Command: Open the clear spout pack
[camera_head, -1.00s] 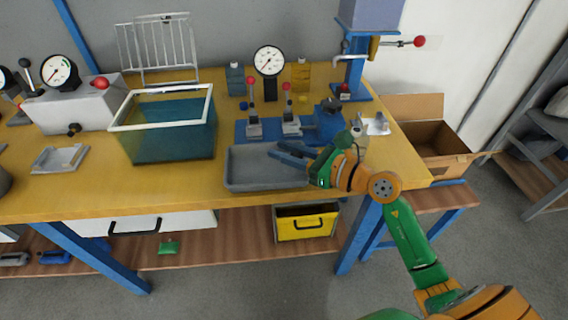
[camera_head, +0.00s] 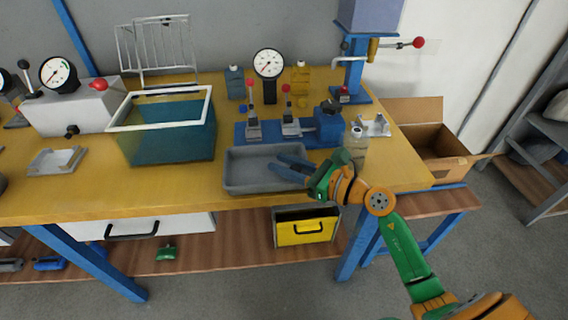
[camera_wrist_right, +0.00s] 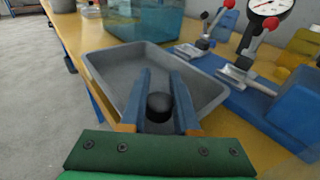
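The clear spout pack (camera_head: 357,148) stands upright on the bench just right of my right gripper in the head view. It is see-through, with a small spout at its top. My right gripper (camera_head: 288,168) is over the grey tray (camera_head: 245,185). In the right wrist view a round black cap (camera_wrist_right: 160,106) sits between the fingers (camera_wrist_right: 160,95) and fills the gap, so the gripper looks shut on it, just above the tray floor. The pack is outside the wrist view. My left gripper is not in view.
A blue fixture (camera_head: 328,125) with red-knobbed clamps stands behind the tray. A teal water tank (camera_head: 165,142) stands left of it. A dial gauge (camera_head: 268,64) and small bottles are at the back. An open cardboard box (camera_head: 440,160) is beyond the bench's right end.

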